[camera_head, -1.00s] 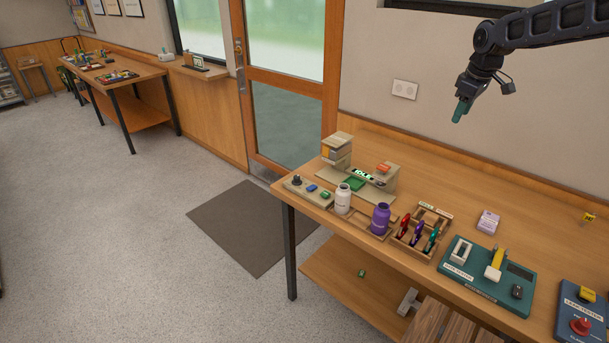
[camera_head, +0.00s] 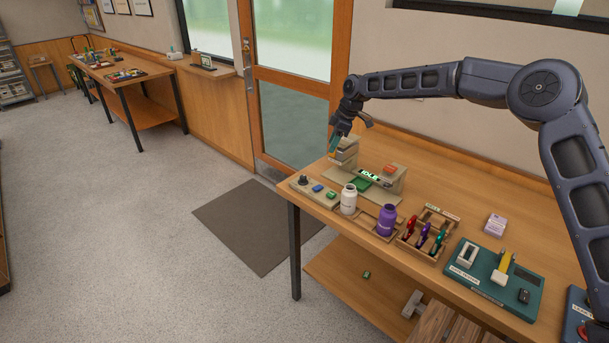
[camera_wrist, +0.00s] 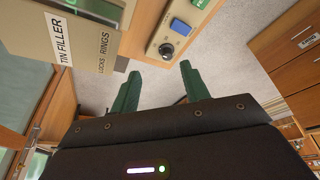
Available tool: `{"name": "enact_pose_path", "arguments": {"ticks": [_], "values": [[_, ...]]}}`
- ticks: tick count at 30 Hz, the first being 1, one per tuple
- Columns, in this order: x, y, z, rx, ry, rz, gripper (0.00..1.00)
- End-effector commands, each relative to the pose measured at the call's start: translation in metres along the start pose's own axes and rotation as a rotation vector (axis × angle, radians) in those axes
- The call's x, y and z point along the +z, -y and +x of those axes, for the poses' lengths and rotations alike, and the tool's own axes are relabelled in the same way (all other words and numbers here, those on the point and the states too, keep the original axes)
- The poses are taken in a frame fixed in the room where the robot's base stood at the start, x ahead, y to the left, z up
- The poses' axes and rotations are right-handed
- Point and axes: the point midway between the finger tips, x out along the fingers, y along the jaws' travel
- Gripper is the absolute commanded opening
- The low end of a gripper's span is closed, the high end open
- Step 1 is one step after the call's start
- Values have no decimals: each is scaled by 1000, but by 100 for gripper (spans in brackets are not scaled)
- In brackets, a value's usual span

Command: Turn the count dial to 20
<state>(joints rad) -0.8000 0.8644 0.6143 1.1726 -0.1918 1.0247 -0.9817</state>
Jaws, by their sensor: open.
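The count dial is a dark round knob (camera_head: 303,180) at the left end of a beige control panel near the table's left corner. In the wrist view the dial (camera_wrist: 166,50) shows on the panel, just beyond my fingertips. My gripper (camera_head: 334,148) is over the left end of the table, above and behind the panel. In the wrist view its two green fingers (camera_wrist: 160,76) are spread with nothing between them, and the dial is apart from them. The dial's number setting is too small to read.
The beige tin filler (camera_head: 398,180) shows "IDLE". Blue (camera_head: 317,188) and green (camera_head: 331,195) buttons sit beside the dial. A white bottle (camera_head: 348,199) and a purple bottle (camera_head: 386,220) stand right of the panel. The filler's labelled block (camera_wrist: 82,35) is close on the wrist view's left.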

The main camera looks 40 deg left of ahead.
Motion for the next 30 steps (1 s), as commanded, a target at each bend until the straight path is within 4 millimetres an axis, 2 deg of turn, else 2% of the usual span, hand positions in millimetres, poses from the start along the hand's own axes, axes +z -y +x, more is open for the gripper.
{"name": "enact_pose_path", "arguments": {"ticks": [1,3,9,17,30], "values": [[-12,0,17,-15,-14,-22,46],[-24,0,34,-28,-28,-48,46],[-42,1,59,-49,-51,-90,46],[-45,3,80,-52,-53,-95,46],[-48,6,151,-52,-52,-93,46]]}}
